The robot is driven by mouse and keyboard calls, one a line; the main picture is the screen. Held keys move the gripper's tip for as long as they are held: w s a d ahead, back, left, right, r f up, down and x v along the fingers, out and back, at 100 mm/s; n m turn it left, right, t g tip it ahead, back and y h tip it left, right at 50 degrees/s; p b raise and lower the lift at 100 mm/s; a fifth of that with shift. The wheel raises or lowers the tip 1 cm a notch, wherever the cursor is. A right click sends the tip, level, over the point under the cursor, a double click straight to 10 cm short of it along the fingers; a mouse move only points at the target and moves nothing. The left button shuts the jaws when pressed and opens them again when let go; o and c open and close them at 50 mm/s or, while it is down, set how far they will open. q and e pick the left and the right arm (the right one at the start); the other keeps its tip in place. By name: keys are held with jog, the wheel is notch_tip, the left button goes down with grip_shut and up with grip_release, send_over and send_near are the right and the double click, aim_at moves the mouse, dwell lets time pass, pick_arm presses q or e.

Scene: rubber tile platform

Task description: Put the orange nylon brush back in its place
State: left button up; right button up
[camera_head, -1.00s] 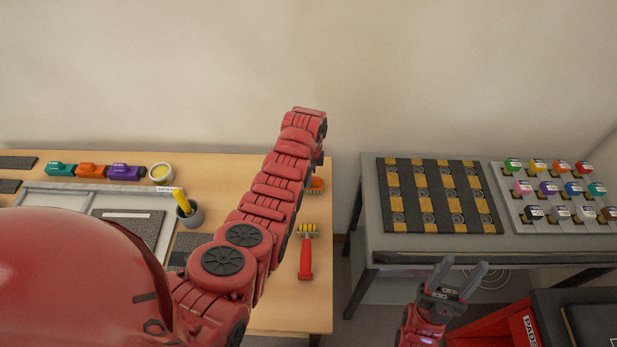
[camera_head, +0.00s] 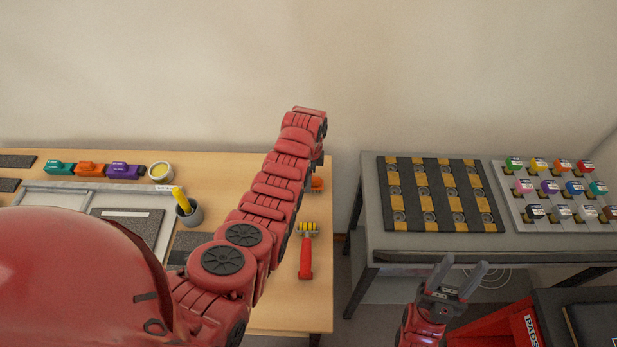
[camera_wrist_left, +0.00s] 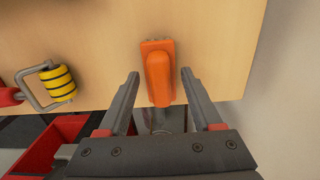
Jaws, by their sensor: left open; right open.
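The orange nylon brush (camera_wrist_left: 158,72) lies on the wooden table near its edge in the left wrist view. In the head view only a small part of the orange brush (camera_head: 317,183) shows beside my left arm, which hides the rest. My left gripper (camera_wrist_left: 160,76) is open, with one finger on each side of the brush's handle and a gap on both sides. Its jaws hide the area below the handle end. My right gripper (camera_head: 461,268) is open and empty, in front of the grey table and away from the brush.
A yellow-and-black roller with a red handle (camera_head: 305,258) lies on the wooden table (camera_head: 280,318) near the brush. A dark cup with a yellow-handled tool (camera_head: 190,213) stands further left. The grey table (camera_head: 372,205) holds a striped mat and a rack of colored bottles. A red bin (camera_head: 500,328) stands below.

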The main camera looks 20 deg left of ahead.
pick_arm(q)
jog(key=shift+r, duration=0.1)
jog(key=shift+r, duration=0.25)
notch_tip(320, 180, up, 4)
jog(key=shift+w+f+b, duration=0.1)
jog(key=shift+w+b, duration=0.05)
jog(key=shift+b, duration=0.85)
notch_tip(320, 180, up, 3)
jog(key=shift+d+p, duration=0.1)
jog(key=shift+p, duration=0.35)
notch_tip(320, 180, up, 10)
jog(key=p, duration=0.7)
jog(key=shift+d+f, duration=0.1)
jog(key=shift+f, duration=0.05)
